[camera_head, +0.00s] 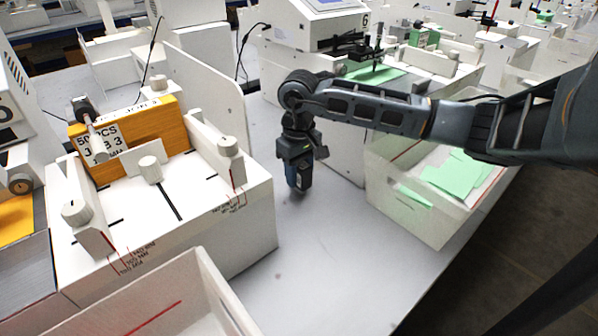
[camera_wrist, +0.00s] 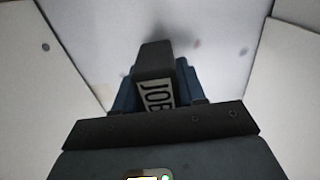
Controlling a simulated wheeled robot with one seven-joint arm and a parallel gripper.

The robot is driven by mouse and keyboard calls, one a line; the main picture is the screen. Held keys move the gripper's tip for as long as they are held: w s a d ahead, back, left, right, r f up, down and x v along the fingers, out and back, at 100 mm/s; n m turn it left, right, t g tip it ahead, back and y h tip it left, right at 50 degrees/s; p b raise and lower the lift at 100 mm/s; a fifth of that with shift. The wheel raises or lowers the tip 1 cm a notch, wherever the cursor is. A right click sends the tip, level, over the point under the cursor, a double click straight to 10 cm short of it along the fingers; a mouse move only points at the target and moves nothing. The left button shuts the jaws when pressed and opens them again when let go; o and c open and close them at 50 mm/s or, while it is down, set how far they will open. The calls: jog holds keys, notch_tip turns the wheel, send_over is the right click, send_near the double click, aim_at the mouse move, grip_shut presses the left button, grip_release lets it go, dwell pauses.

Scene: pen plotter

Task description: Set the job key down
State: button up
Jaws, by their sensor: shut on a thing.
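My gripper (camera_head: 299,180) points down over the bare grey table top between two white machines. In the wrist view, my gripper (camera_wrist: 157,90) is shut on the job key (camera_wrist: 158,94), a small block with a white label reading "JOB". The dark body of the key hides part of the fingers. In the head view the key is mostly hidden between the fingers. The lower end of the gripper is at or close above the table (camera_head: 330,250); I cannot tell whether the key touches it.
A white feeder with an orange paper stack (camera_head: 160,130) stands at left. An open white bin (camera_head: 210,290) is at front left. A white bin with green sheets (camera_head: 400,215) stands at right. A white plotter (camera_head: 300,40) is behind. The table in front of my gripper is clear.

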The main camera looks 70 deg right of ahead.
jog(key=shift+f, duration=0.15)
jog(key=o, duration=1.1)
jog(key=shift+c, duration=0.2)
notch_tip(320, 180, up, 12)
jog(key=shift+r+b, duration=0.2)
jog(key=shift+b, duration=0.5)
